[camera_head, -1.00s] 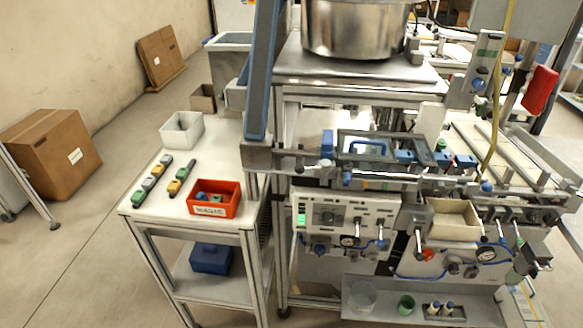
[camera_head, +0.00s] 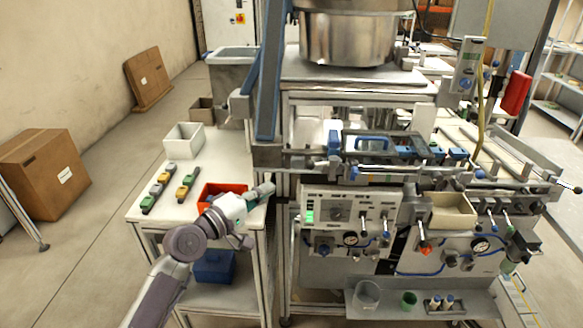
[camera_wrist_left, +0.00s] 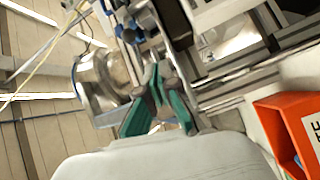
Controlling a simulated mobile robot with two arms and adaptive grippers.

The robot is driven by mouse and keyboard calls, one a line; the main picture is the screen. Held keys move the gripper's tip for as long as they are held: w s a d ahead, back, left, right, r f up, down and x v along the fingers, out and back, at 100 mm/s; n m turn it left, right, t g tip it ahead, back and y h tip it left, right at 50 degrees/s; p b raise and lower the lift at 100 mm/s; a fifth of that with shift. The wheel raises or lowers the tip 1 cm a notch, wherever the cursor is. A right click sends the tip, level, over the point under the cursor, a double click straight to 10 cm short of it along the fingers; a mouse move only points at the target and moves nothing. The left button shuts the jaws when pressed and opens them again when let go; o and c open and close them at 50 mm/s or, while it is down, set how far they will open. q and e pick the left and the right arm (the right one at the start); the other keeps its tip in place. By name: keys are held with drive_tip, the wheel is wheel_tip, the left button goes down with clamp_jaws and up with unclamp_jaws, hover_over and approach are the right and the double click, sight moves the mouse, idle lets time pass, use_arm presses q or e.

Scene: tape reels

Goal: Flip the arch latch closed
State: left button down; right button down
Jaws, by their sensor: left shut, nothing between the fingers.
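A blue arch-shaped handle (camera_head: 372,143) sits on the dark frame (camera_head: 390,135) at the machine's upper deck. I take it for the arch latch, but its open or closed state is too small to tell. My left gripper (camera_head: 268,187) is shut and empty, beside the red bin and in front of the machine's left post, lower and left of the arch. In the left wrist view its teal-padded fingers (camera_wrist_left: 157,72) come together at the tips, with machine parts beyond them. The arch cannot be made out clearly there. My right gripper is out of view.
The red bin (camera_head: 211,189) is partly hidden behind my left arm; it also shows in the wrist view (camera_wrist_left: 268,104). A white bin (camera_head: 183,140) and several small coloured blocks stand on the side table. A rail (camera_head: 430,184) runs along the machine's front below the arch.

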sight(324, 163)
use_arm(q)
drive_tip(key=r, duration=0.2)
drive_tip(key=s+r+h, duration=0.1)
drive_tip(key=shift+d+r, duration=0.2)
drive_tip(key=shift+d, duration=0.15)
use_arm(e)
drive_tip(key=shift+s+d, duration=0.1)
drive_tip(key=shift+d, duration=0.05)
use_arm(q)
drive_tip(key=shift+w, duration=0.1)
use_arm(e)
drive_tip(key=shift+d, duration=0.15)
